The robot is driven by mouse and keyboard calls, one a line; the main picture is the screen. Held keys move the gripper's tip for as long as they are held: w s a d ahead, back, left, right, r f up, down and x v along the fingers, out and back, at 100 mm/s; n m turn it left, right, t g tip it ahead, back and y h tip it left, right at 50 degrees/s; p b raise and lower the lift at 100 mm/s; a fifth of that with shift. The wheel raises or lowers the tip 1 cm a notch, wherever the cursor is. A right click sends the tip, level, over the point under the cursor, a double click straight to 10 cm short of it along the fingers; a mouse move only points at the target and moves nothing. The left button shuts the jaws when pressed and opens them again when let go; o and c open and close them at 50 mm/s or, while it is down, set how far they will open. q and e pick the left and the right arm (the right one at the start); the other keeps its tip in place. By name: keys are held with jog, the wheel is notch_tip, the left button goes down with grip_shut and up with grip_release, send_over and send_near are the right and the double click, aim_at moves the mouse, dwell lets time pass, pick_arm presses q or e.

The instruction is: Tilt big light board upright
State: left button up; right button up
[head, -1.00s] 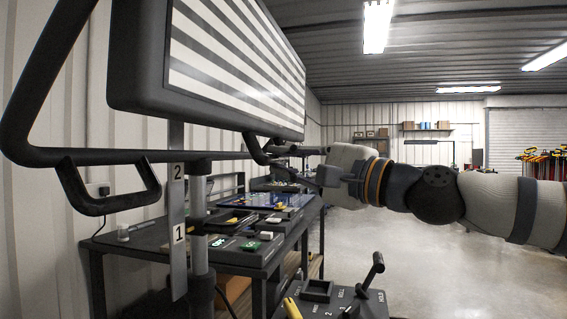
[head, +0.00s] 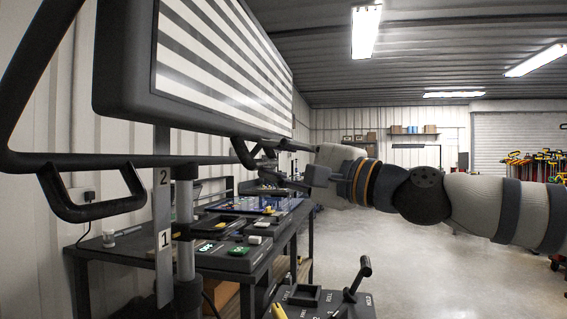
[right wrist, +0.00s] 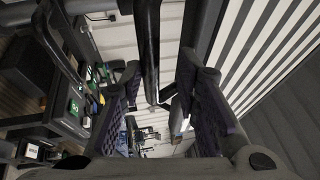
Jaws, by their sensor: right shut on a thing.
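The big light board (head: 215,65) is a dark-framed panel with black and white stripes, high at the left of the head view. It is tilted, and its upper part is cut off. Its stripes also show at the right of the right wrist view (right wrist: 265,45). A dark handle (head: 243,153) hangs below its lower right edge. My right gripper (head: 262,168) is at this handle, and in the right wrist view a dark bar (right wrist: 149,50) runs between its fingers (right wrist: 162,105). It is shut on the handle; the exact contact is partly hidden. My left gripper is out of view.
A dark tube frame with a second loop handle (head: 95,200) stands at the left, beside a post marked 1 and 2 (head: 163,215). A workbench (head: 235,262) with trays is behind. A control box with a lever (head: 352,280) is low in front. The floor at right is clear.

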jog(key=v, duration=1.2)
